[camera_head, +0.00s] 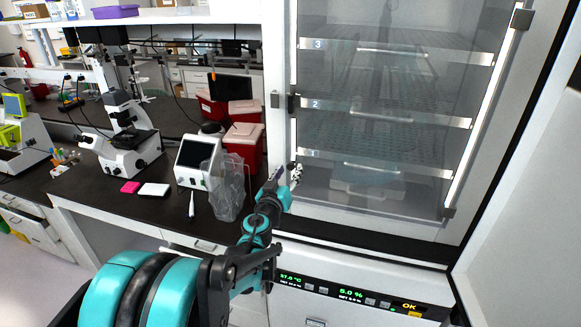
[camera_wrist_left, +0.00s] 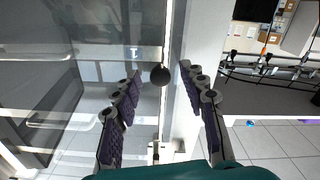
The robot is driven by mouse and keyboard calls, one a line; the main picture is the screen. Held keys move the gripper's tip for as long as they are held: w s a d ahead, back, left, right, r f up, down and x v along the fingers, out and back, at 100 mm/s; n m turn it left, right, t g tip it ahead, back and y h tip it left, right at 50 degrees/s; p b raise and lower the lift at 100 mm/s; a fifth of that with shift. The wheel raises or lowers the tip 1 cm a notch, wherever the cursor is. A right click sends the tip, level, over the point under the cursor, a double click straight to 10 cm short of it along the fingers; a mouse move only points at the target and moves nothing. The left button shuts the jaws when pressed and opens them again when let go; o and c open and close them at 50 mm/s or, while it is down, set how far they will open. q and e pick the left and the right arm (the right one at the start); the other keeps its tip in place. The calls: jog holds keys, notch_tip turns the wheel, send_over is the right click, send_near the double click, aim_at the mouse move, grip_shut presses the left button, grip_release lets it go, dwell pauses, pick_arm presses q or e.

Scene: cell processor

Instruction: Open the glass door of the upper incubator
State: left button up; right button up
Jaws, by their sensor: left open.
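The upper incubator's glass door (camera_head: 375,150) stands across the shelves and looks shut. A dark latch knob (camera_head: 292,103) sits at its left edge, beside shelf label 2. In the left wrist view a round dark knob (camera_wrist_left: 159,76) shows on the door edge, in line with the gap between my fingers. My left gripper (camera_head: 296,173) is open and empty near the door's lower left edge, below the latch in the head view. It also shows in the wrist view (camera_wrist_left: 160,70), one finger over the glass side and one over the frame side. Contact cannot be told. My right gripper is out of view.
The solid outer door (camera_head: 530,215) stands open at the right. A display panel (camera_head: 350,294) lies below the glass. On the bench at left are a microscope (camera_head: 128,140), a white device (camera_head: 197,160), a clear bag (camera_head: 228,186) and red bins (camera_head: 243,140).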

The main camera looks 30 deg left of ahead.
pick_arm(q)
jog(key=shift+x, duration=1.15)
jog(key=shift+d, duration=0.1)
grip_shut()
